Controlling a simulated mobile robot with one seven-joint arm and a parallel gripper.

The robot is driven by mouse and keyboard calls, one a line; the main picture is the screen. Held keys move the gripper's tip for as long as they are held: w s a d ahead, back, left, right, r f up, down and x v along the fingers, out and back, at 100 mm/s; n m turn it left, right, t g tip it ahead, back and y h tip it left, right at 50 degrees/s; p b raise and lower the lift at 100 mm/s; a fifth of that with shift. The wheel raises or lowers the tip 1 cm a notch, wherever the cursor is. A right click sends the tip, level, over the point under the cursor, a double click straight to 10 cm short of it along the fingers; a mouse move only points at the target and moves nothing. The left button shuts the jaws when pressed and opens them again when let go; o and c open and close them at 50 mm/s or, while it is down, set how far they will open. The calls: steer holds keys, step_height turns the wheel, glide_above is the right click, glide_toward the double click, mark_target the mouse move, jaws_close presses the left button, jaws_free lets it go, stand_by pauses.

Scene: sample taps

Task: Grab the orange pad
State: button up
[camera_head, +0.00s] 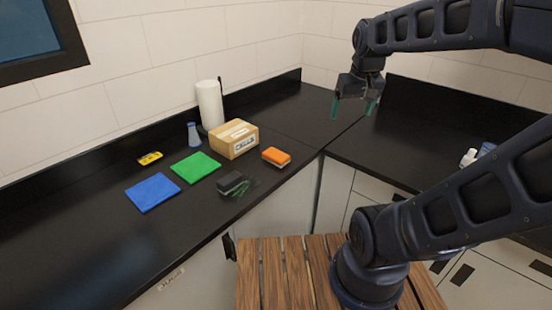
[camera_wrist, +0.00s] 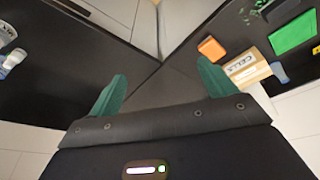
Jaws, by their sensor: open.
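The orange pad (camera_head: 276,156) lies on the black counter near its front edge, just right of the cardboard box. It also shows in the wrist view (camera_wrist: 211,48), above and right of the fingers. My gripper (camera_head: 353,108) is open and empty, with green fingertips pointing down. It hangs above the counter corner, to the right of the pad and clear of it. In the wrist view its two fingers (camera_wrist: 160,88) stand wide apart with nothing between them.
On the counter (camera_head: 80,245) are a cardboard box (camera_head: 233,139), a green pad (camera_head: 196,167), a blue pad (camera_head: 152,192), a dark block (camera_head: 232,184), a paper roll (camera_head: 210,105), a spray bottle (camera_head: 194,135) and a yellow item (camera_head: 150,158). Bare counter lies right of the orange pad.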

steer(key=w+a+f+n+g+h, duration=0.1)
steer(key=w+a+f+n+g, duration=0.15)
steer(key=w+a, duration=0.4)
steer(key=w+a+f+n+g, duration=0.2)
steer(key=w+a+f, duration=0.15)
steer(key=w, duration=0.65)
steer(key=w+a+f+n, duration=0.1)
steer(key=w+a+f, duration=0.2)
steer(key=a+f, duration=0.1)
steer(key=w+a+f+n+g+h, duration=0.1)
steer(key=w+a+f, duration=0.2)
steer(key=a+f, duration=0.2)
steer(key=w+a+f+n+g+h, duration=0.1)
steer(key=w+a+f, duration=0.1)
steer(key=a+f, duration=0.2)
steer(key=shift+w+a+f, duration=0.2)
steer(key=shift+w+f, duration=0.2)
steer(key=shift+f, duration=0.35)
glide_above(275, 154)
steer(key=w+a, duration=0.2)
step_height(275, 154, down, 4)
steer(key=shift+f, duration=0.15)
steer(key=x, duration=0.4)
steer(key=shift+s+d, duration=0.2)
steer(key=shift+d, duration=0.15)
steer(key=shift+s+d+f, duration=0.1)
steer(key=shift+f, duration=0.3)
steer(key=shift+f, duration=0.25)
